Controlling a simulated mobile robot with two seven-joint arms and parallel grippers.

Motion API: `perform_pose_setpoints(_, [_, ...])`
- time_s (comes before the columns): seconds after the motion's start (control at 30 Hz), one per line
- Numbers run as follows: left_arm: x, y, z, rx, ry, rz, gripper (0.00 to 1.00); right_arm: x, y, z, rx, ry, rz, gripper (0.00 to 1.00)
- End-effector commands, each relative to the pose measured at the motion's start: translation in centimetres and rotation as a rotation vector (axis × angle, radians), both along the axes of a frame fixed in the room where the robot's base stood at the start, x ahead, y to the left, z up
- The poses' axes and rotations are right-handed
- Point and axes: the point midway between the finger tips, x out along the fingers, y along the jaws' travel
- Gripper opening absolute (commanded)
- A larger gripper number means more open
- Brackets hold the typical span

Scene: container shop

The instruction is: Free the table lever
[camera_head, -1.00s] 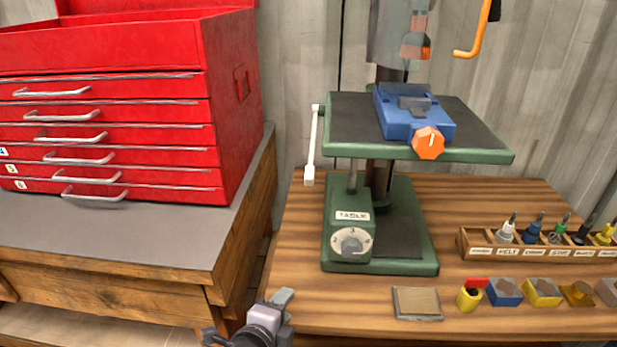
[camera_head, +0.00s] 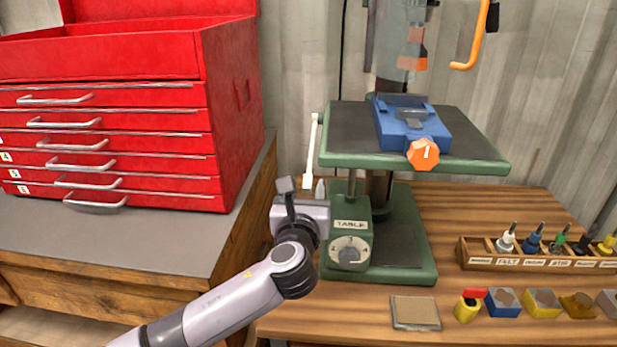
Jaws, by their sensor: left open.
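The table lever (camera_head: 312,150) is a thin white bar with a white end, hanging at the left edge of the drill press's green-rimmed table (camera_head: 345,161). Below it stands a green box labelled TABLE with a round grey dial (camera_head: 349,254). My left gripper (camera_head: 303,187) is open and empty, its fingers pointing up just below the lever's lower end. One finger is left of the lever's end and one right of it; I cannot tell whether they touch it. My right gripper is not in view.
A blue vise (camera_head: 412,123) with an orange knob sits on the press table. A bit rack (camera_head: 538,257) and several small coloured blocks are at the right. A red tool chest (camera_head: 232,110) stands left. An orange handle (camera_head: 474,40) hangs at top right.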

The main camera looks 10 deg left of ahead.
Motion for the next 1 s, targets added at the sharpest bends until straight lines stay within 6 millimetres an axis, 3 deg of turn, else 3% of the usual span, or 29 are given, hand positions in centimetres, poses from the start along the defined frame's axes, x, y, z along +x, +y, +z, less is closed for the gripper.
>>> perform_pose_setpoints(0.33, [3.7, 0.0, 0.0, -0.002, 0.000, 0.000, 0.45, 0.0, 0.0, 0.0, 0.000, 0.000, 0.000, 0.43])
perform_pose_setpoints(0.8, [4.6, 0.0, 0.0, -0.005, 0.001, -0.001, 0.45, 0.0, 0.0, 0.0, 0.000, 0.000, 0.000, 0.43])
perform_pose_setpoints(0.83, [4.6, 0.0, 0.0, -0.005, 0.001, -0.001, 0.41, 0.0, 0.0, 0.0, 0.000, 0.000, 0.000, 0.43])
perform_pose_setpoints(0.97, [4.6, 0.0, 0.0, -0.004, 0.001, -0.001, 0.00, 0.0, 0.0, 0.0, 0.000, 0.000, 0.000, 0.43])
perform_pose_setpoints(1.0, [4.6, 0.0, 0.0, -0.004, 0.001, -0.001, 0.00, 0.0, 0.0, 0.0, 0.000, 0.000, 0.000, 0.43])
